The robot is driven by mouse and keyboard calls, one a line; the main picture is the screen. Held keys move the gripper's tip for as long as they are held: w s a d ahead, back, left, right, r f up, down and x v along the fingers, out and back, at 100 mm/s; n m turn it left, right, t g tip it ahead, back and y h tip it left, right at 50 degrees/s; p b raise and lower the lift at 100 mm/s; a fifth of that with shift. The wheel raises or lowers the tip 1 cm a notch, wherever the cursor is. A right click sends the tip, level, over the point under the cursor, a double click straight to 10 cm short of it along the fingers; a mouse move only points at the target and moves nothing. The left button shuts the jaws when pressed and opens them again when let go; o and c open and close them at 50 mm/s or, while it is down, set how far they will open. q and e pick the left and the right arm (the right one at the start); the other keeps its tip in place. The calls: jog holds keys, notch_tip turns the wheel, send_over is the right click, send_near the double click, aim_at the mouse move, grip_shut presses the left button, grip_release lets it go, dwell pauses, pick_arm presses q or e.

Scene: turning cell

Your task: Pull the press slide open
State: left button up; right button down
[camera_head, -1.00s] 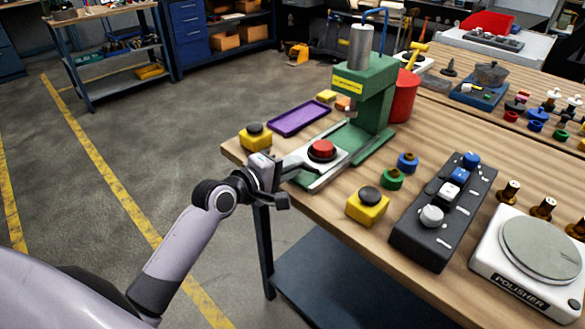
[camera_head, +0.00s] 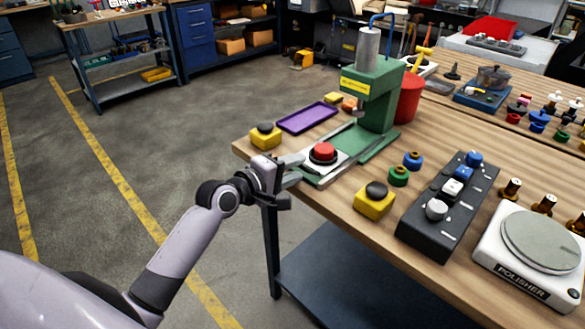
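The green press (camera_head: 376,100) stands on the wooden bench. Its slide (camera_head: 325,165), a light plate carrying a red round piece (camera_head: 323,152), sits on the green base and sticks out in front of the press column toward the bench's left edge. My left gripper (camera_head: 292,171) is at the front end of the slide, with its fingers around the handle there. It appears shut on the handle, which is mostly hidden by the fingers. My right gripper is not in view.
A yellow button box (camera_head: 265,137) stands close behind my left gripper; another (camera_head: 374,201) is in front of the press. A purple tray (camera_head: 307,117) lies left of the press. A dark control box (camera_head: 447,207) and polisher (camera_head: 530,255) are to the right. Open floor lies left.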

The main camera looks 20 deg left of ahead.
pick_arm(q)
jog(key=v, duration=0.7)
dwell(0.4)
jog(key=shift+s, duration=0.1)
jog(key=s+d+f+m+g+y, duration=0.1)
jog(key=s+d+f+m+g, duration=0.1)
jog(key=s+f+m, duration=0.6)
jog(key=s+d+f+m+g+y, duration=0.1)
jog(key=s+d+f+m, duration=0.3)
jog(key=s+f+m, duration=0.4)
jog(key=s+f+y, duration=0.1)
jog(key=s+f, duration=0.3)
jog(key=f, duration=0.3)
jog(key=shift+s+g, duration=0.3)
jog(key=shift+g, duration=0.1)
